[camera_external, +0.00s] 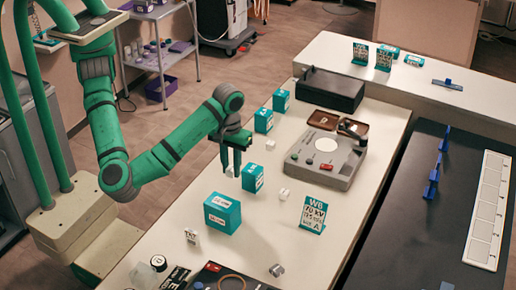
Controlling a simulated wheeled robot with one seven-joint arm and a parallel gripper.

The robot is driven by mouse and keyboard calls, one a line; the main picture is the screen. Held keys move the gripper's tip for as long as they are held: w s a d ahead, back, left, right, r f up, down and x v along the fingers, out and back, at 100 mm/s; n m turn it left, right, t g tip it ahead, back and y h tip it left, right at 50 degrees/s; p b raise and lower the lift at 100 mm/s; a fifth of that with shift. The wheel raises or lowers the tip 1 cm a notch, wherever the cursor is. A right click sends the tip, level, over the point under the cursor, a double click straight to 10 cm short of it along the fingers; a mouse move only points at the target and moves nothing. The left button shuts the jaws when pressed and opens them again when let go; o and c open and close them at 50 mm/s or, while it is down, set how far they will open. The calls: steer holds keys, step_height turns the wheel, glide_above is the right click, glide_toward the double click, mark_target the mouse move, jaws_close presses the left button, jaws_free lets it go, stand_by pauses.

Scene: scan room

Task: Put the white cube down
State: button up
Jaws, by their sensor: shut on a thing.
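My green arm reaches over the white table, and my gripper (231,163) points down with dark fingers. It is shut on a small white cube (229,172), which shows at the fingertips. The cube is low over or on the tabletop (205,181); I cannot tell whether it touches. Other small white blocks stand on the table: one (270,145) behind and to the right, one (284,194) to the right in front.
Teal boxes stand close by: one (253,178) just right of the gripper, a larger one (222,214) in front, others (263,120) behind. A grey device (325,158) and a teal sign (313,214) stand to the right. Free tabletop lies left of the gripper.

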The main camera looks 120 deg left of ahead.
steer(key=w+f, duration=0.4)
steer(key=w, duration=0.4)
glide_above(270, 217)
steer(key=f, duration=0.2)
steer(key=s+f, duration=0.1)
steer(key=f, duration=0.1)
steer(key=shift+f, duration=0.25)
steer(key=shift+w+f, duration=0.55)
steer(key=shift+f, duration=1.65)
steer(key=shift+f, duration=0.1)
steer(key=o, duration=1)
step_height(270, 217, up, 12)
steer(key=shift+r, duration=0.15)
